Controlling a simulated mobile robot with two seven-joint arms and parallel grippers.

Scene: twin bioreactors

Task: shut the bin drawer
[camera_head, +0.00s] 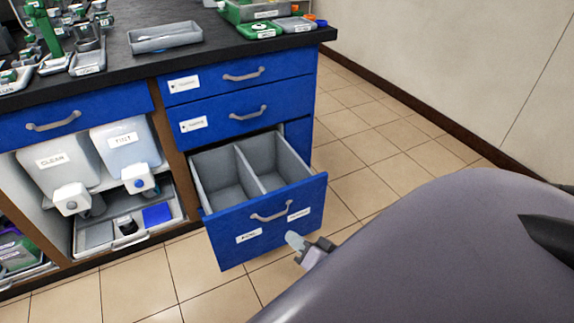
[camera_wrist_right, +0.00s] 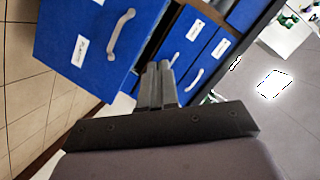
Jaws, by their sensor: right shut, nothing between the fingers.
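The bin drawer (camera_head: 262,232) is the bottom blue drawer of the cabinet and stands pulled out. Its grey inside is split into two empty compartments. It has a curved handle and two labels on its front. My right gripper (camera_head: 292,241) is just in front of the drawer face, below and right of the handle, fingers shut and empty. In the right wrist view the fingers (camera_wrist_right: 160,70) point up past the right edge of the drawer front (camera_wrist_right: 95,45); I cannot tell whether they touch it. My left gripper is not in view.
Two shut blue drawers (camera_head: 240,115) sit above it under the dark worktop (camera_head: 115,55). Left of it is an open shelf with two white containers (camera_head: 125,150) and a grey tray (camera_head: 130,243). Tiled floor (camera_head: 375,150) is clear to the right.

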